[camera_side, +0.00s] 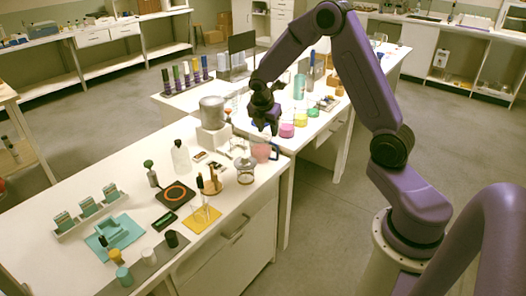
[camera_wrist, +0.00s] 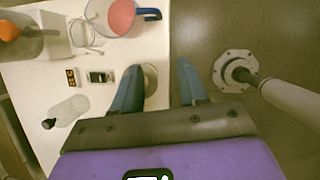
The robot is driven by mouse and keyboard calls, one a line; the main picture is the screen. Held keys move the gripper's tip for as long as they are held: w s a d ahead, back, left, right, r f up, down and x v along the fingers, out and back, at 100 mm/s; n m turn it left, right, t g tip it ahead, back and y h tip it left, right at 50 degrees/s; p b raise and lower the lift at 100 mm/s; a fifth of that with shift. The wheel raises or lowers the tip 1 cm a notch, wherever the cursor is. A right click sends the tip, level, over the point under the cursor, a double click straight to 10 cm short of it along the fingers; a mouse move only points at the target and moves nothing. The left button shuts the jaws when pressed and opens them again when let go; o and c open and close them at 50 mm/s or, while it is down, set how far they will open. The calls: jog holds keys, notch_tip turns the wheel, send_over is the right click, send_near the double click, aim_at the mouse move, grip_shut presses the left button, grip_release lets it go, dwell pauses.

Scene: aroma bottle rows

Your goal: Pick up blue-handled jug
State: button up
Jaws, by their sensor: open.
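The blue-handled jug (camera_side: 261,153) stands near the right edge of the white bench in the side view. It is clear, with pink contents and a blue handle on its right. In the wrist view the jug (camera_wrist: 122,16) is at the top, partly cut off by the frame, with the blue handle pointing right. My gripper (camera_side: 268,130) hangs above the bench near the jug, apart from it. In the wrist view my gripper (camera_wrist: 159,72) has its two blue fingers spread with nothing held between them. The jug lies beyond the fingertips, up and to the left.
A glass beaker (camera_side: 245,173) stands just left of and in front of the jug. A grey pot on a white block (camera_side: 211,112) stands behind left. A white bottle (camera_side: 181,157) is farther left. Coloured containers (camera_side: 300,118) stand on the far bench.

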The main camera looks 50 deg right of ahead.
jog(key=d+f, duration=0.1)
jog(key=d, duration=0.2)
send_near(277, 154)
jog(key=x, duration=1)
grip_shut()
